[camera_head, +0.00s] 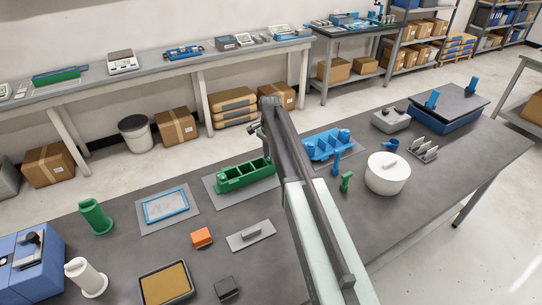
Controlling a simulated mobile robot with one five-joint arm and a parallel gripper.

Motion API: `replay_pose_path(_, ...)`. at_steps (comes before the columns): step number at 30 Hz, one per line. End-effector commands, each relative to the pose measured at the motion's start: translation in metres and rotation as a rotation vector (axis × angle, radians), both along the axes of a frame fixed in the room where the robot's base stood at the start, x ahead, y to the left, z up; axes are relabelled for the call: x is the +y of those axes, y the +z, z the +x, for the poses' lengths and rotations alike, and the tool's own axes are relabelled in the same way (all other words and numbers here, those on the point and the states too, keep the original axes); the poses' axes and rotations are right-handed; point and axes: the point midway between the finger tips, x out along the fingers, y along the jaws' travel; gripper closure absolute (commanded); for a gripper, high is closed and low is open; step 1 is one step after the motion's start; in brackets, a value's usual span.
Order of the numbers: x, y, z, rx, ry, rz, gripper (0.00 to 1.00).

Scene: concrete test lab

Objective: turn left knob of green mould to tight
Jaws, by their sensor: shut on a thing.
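The green mould (246,175), a long open box with several compartments, lies on a grey mat on the dark table, left of my arm. My arm reaches over the table, and its end bends down at the mould's right end. My gripper (265,148) is small and partly covered by my arm there. It is shut, apparently on a knob at that end of the mould, but the knob itself is hidden. Which way the knob is turned cannot be told.
A blue mould (325,145) stands right of my arm, with a white round tub (387,173) and a small green part (346,182) nearby. An orange block (201,238), a grey plate (251,235) and a framed blue sheet (166,205) lie nearer and left.

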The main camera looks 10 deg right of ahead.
Motion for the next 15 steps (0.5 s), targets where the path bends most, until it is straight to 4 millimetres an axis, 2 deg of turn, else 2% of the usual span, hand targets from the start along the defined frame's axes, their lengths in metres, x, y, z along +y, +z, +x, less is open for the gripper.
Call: replay_pose_path(15,-0.0015,-0.0001,-0.0004,0.001,-0.039,-0.003,1.00)
